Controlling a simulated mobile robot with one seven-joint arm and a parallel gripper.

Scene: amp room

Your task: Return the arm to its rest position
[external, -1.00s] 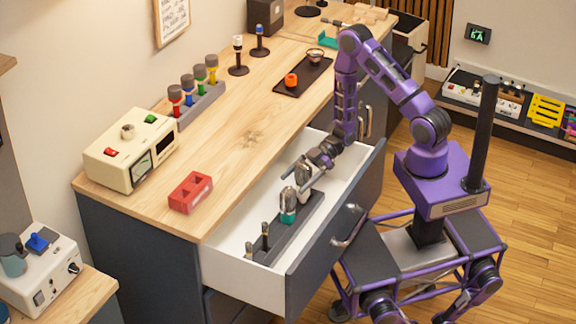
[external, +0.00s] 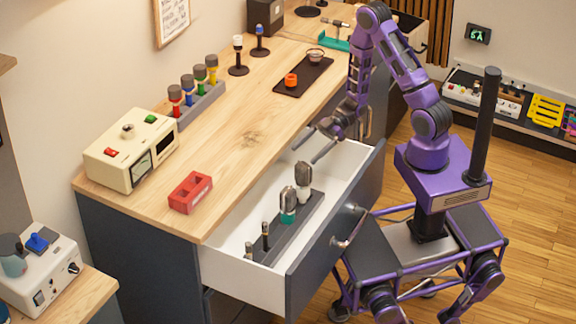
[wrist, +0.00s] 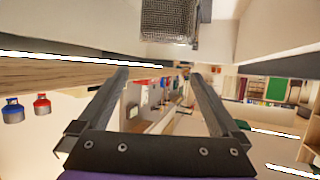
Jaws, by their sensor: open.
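My gripper (external: 318,145) is open and empty in the external view, above the open white drawer (external: 228,262) near its back right end. In the wrist view its two fingers (wrist: 160,85) stand apart with nothing between them. My purple arm bends up from its base and down to the gripper. Below the gripper, a grey rack (external: 312,213) in the drawer holds a tube with a grey cap and white base (external: 303,182), one with a teal base (external: 288,205), and two small dark-topped pieces. A grey mesh-like cap (wrist: 170,20) shows close up at the top of the wrist view.
The drawer front (external: 335,235) stands out between the counter and my base. On the wooden counter (external: 245,145) are a red block (external: 190,192), a cream meter box (external: 130,150), a rack of coloured tubes (external: 200,105) and a dark tray (external: 300,78). Air above the drawer is free.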

